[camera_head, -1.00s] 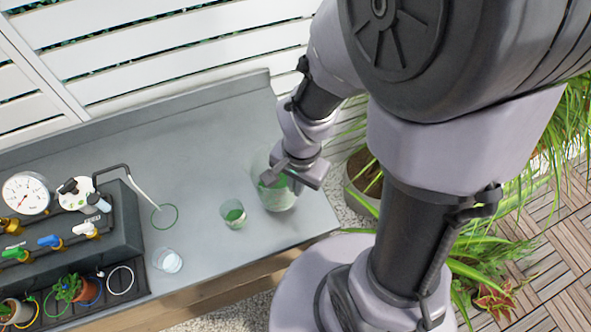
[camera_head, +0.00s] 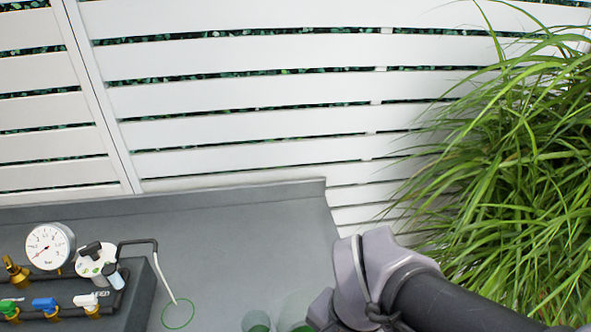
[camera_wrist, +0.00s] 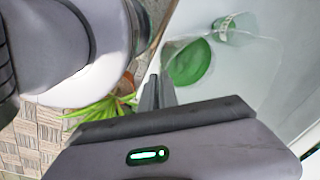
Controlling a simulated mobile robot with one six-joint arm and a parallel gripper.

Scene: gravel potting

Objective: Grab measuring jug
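The measuring jug appears to be the larger clear vessel with a green bottom (camera_wrist: 190,64) in the wrist view. In the head view only its upper part (camera_head: 293,318) shows at the bottom edge, beside my wrist. A smaller clear cup with green in it (camera_wrist: 236,28) stands beyond it; its top (camera_head: 257,321) is also cut off in the head view. My gripper (camera_wrist: 157,86) has its narrow fingers close together at the jug's near left side. I cannot tell whether they pinch its wall. The fingertips are out of the head view.
The grey worktop (camera_head: 225,245) has a back ledge against a white slatted fence (camera_head: 250,95). At left stand a pressure gauge (camera_head: 49,247) and valves, with a bent spout (camera_head: 163,275) over a green ring (camera_head: 178,313). Tall grass (camera_head: 500,190) grows at right.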

